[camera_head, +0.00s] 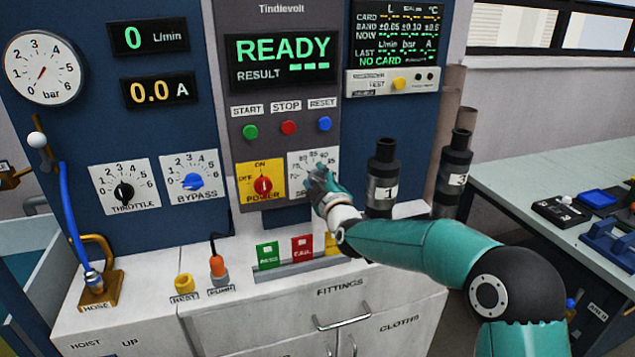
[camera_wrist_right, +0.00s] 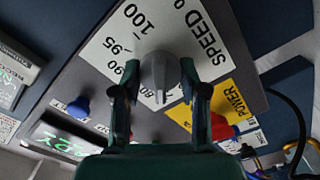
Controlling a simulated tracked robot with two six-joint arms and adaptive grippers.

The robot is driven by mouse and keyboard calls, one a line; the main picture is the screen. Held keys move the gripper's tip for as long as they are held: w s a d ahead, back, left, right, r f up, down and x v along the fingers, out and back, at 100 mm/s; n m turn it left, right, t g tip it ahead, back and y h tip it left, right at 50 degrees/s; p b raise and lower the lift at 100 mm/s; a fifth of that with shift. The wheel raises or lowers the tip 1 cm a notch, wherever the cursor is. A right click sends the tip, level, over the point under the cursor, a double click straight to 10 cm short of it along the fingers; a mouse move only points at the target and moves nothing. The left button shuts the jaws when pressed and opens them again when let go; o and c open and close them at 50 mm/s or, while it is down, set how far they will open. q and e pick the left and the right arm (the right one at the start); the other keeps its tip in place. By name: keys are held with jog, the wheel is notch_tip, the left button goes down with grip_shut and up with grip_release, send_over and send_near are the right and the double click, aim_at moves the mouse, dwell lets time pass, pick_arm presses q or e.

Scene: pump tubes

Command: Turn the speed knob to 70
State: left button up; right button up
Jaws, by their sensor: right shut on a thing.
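The speed knob (camera_wrist_right: 157,75) is a grey knob on a white dial plate (camera_wrist_right: 135,35) marked SPEED, with numbers such as 95 and 100. In the right wrist view it sits between the two fingers of my right gripper (camera_wrist_right: 160,92), which is shut on it. In the head view my right gripper (camera_head: 320,183) covers the knob and part of the dial plate (camera_head: 328,157). I cannot tell which number the knob points to. My left gripper is not in view.
The red power knob (camera_head: 262,186) on its yellow plate is just left of the dial. Start, stop (camera_head: 289,127) and reset buttons are above. A dark cylinder marked 1 (camera_head: 382,180) stands close to the right. The display (camera_head: 283,50) reads READY.

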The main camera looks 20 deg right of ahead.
jog(key=n, duration=0.4)
jog(key=shift+a+f, duration=0.15)
jog(key=shift+a, duration=0.05)
jog(key=shift+f+n, duration=0.1)
jog(key=shift+n, duration=1.6)
jog(key=shift+f, duration=0.1)
jog(key=o, duration=1.1)
jog(key=s, duration=1.2)
jog(key=shift+d, duration=0.2)
